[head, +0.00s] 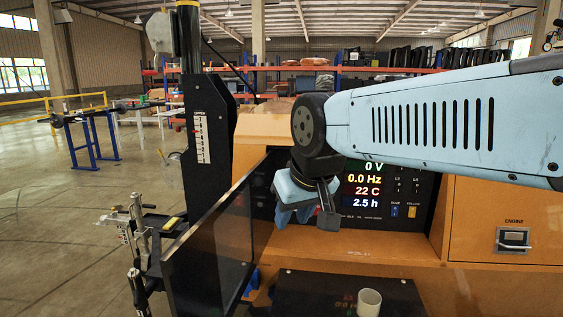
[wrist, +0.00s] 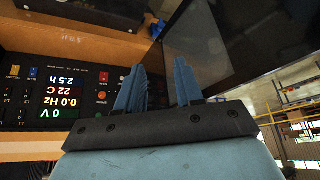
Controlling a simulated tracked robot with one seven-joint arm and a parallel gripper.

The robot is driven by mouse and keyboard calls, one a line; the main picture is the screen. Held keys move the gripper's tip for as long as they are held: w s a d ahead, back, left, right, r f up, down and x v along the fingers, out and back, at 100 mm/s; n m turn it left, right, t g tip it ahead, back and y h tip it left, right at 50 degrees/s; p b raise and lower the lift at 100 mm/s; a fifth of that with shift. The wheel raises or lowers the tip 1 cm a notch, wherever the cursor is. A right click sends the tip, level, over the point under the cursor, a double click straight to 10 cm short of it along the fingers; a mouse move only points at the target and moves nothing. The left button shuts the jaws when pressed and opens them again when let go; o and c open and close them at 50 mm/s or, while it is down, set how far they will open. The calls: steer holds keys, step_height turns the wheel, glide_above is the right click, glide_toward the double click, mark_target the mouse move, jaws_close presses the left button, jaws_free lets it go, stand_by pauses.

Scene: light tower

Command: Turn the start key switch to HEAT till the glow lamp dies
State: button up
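The control panel (head: 365,190) is dark, set in the orange cabinet, with a lit display (head: 363,180) reading 0 V, 0.0 Hz, 22 C and 2.5 h. My gripper (head: 293,214) is in front of the panel's left part and covers it in the head view. In the wrist view the panel (wrist: 25,110) appears upside down at the left. There my gripper (wrist: 158,82) has its two blue fingers apart, with a dark gap between and nothing clearly held. I cannot make out the start key switch or the glow lamp; the fingers may hide them.
A dark hinged door (head: 210,240) stands open left of my gripper, close to it. A black box (head: 345,295) with a white cup (head: 369,302) sits below. The black mast (head: 207,130) rises at the left. An engine cover latch (head: 513,239) is at the right.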

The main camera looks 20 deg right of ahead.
steer(key=w+d+r+m+t+y, duration=0.1)
steer(key=w+r+t, duration=0.15)
steer(key=w, duration=0.75)
steer(key=w+d+r+t, duration=0.1)
steer(key=w+t, duration=0.2)
steer(key=w, duration=0.8)
steer(key=w+d+f+m+h, duration=0.3)
steer(key=w+d+f+h, duration=0.1)
steer(key=w+d, duration=0.7)
steer(key=w+d+f+m+h, duration=0.2)
steer(key=w+d+f+h, duration=0.2)
steer(key=w+d, duration=0.7)
step_height(320, 180, down, 2)
steer(key=shift+w+d+f+m, duration=0.15)
steer(key=shift+w+d+m, duration=0.25)
steer(key=shift+w, duration=0.8)
steer(key=shift+a, duration=0.1)
steer(key=shift+c, duration=0.5)
